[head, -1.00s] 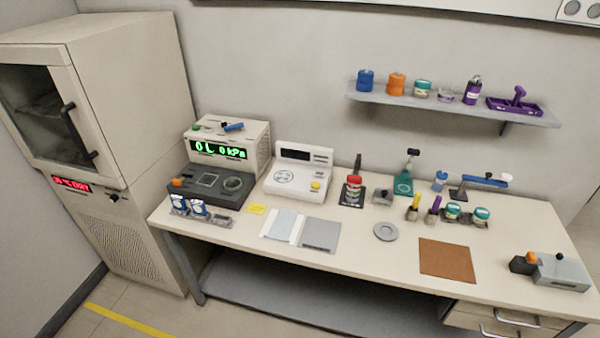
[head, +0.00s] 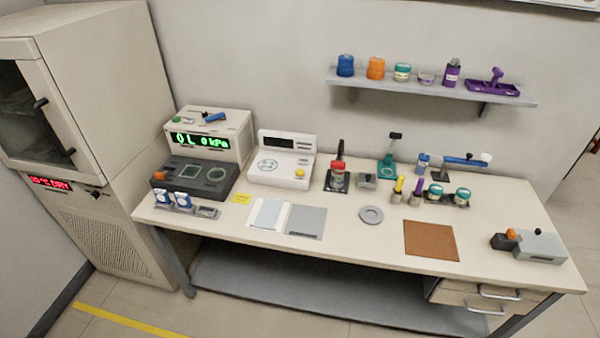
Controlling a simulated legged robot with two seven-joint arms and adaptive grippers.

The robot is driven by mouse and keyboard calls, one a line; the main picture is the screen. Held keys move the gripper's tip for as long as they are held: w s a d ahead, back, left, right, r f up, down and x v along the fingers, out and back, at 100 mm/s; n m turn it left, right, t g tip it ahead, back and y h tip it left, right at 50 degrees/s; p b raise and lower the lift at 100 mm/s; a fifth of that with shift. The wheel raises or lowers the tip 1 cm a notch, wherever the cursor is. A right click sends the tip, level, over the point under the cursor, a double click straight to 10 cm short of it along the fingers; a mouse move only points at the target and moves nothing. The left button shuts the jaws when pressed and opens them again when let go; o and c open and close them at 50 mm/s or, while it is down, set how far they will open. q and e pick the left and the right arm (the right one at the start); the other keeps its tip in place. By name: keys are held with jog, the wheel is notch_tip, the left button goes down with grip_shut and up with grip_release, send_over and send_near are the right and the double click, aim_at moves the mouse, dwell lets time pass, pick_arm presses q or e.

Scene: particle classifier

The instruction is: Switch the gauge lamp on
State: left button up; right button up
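No thing in view is clearly marked as the gauge lamp. A beige instrument (head: 228,140) at the back left of the bench has a lit green display (head: 200,141) that reads roughly "0 L 0 kPa". In front of it is a dark grey unit (head: 196,178) with an orange knob (head: 159,176) at its left and a square and a round window, both with pale green outlines. A blue arm with a white end (head: 465,160) stands on a dark base at the back right; I cannot tell whether it is a lamp. Neither of my grippers is in view.
A white instrument (head: 283,160) with a yellow button stands beside the gauge unit. A cabinet (head: 100,110) stands left of the bench. A shelf (head: 430,92) holds jars. A grey box with an orange knob (head: 530,244) sits at the right. The bench's front strip (head: 350,245) is mostly clear.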

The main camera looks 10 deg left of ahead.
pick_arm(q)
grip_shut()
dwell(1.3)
